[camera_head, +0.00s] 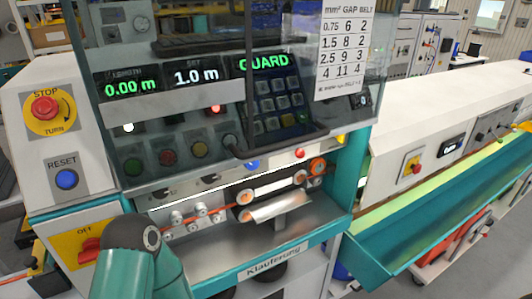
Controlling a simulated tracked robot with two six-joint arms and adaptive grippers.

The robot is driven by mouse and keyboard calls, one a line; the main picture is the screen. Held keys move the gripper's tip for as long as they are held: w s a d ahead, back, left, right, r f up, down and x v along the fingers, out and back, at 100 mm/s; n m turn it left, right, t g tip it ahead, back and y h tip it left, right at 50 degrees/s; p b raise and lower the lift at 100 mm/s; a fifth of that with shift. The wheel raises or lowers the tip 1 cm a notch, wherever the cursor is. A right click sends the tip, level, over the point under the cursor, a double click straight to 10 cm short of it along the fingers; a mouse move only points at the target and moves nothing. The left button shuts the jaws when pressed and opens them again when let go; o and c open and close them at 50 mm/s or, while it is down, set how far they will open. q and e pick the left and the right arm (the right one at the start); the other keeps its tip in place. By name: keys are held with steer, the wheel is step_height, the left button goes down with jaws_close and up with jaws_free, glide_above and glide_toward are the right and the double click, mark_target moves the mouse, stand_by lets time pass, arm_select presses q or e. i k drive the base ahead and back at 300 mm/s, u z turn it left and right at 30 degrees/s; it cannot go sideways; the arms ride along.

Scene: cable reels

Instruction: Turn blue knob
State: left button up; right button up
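A small blue knob (251,164) sits on the cable machine's front, below the dark guard handle and above the rollers. A red knob (300,153) and a yellow one (341,138) are to its right. I cannot tell whether the clear guard (205,120) covers the blue knob. A separate round blue button (67,180) sits under the RESET label on the left panel. One of my arms shows at the bottom left as a teal link with a dark joint. Neither gripper shows.
The display (196,76) reads 0.00 m, 1.0 m and GUARD. A red STOP button (45,109) and a red OFF switch (90,250) are at the left. Orange rollers (245,197) and a metal chute (281,207) lie below. A teal trough (430,235) extends right.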

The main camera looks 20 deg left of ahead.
mark_target(253, 165)
steer(key=z, duration=1.35)
steer(key=i, duration=0.1)
steer(key=u, duration=2.75)
steer(key=k, duration=1.15)
steer(key=z, duration=0.5)
steer(key=i, duration=1)
steer(key=z, duration=0.05)
